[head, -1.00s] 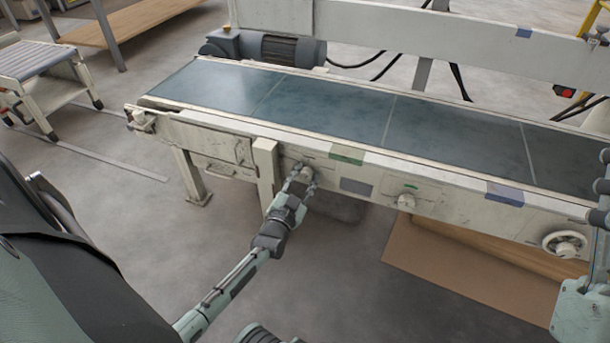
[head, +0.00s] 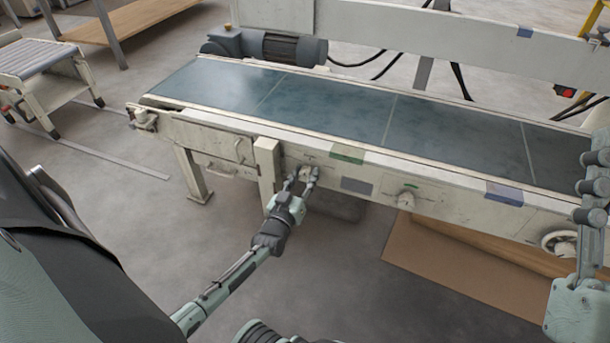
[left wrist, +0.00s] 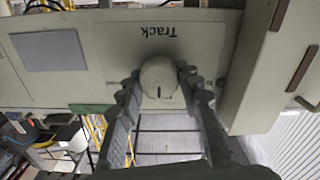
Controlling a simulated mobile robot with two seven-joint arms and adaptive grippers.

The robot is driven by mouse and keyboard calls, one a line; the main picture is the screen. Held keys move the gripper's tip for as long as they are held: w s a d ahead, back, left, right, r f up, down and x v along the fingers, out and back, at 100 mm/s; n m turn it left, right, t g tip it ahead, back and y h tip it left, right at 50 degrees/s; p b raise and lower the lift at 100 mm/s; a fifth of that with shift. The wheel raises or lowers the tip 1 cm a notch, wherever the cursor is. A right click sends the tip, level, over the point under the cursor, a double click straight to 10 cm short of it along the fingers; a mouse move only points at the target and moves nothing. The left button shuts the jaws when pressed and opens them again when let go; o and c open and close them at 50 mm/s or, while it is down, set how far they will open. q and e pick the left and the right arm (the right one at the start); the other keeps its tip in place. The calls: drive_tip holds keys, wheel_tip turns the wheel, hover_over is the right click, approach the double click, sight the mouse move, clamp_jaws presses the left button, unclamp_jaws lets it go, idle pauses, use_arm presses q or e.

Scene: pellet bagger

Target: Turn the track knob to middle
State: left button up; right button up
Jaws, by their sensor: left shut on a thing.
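The track knob (left wrist: 158,76) is a round pale knob on the conveyor's side panel, with the word "Track" printed beside it, upside down in the left wrist view. A short dark mark on its face lies toward the lower side in that view. My left gripper (head: 304,180) is shut on the knob, one finger on each side of it; the fingers also show in the left wrist view (left wrist: 158,90). In the head view the knob is small and partly covered by the fingers. My right gripper (head: 596,185) is at the right edge, partly cut off.
The conveyor's dark belt (head: 330,115) runs above the panel. A second pale knob (head: 406,200) and a handwheel (head: 560,243), partly hidden by my right arm, are farther right. A cardboard sheet (head: 440,260) lies below.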

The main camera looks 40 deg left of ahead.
idle(0.4)
use_arm(q)
drive_tip(key=o, duration=1.2)
drive_tip(key=shift+c, duration=0.2)
drive_tip(key=v, duration=1.2)
drive_tip(key=shift+s, duration=0.1)
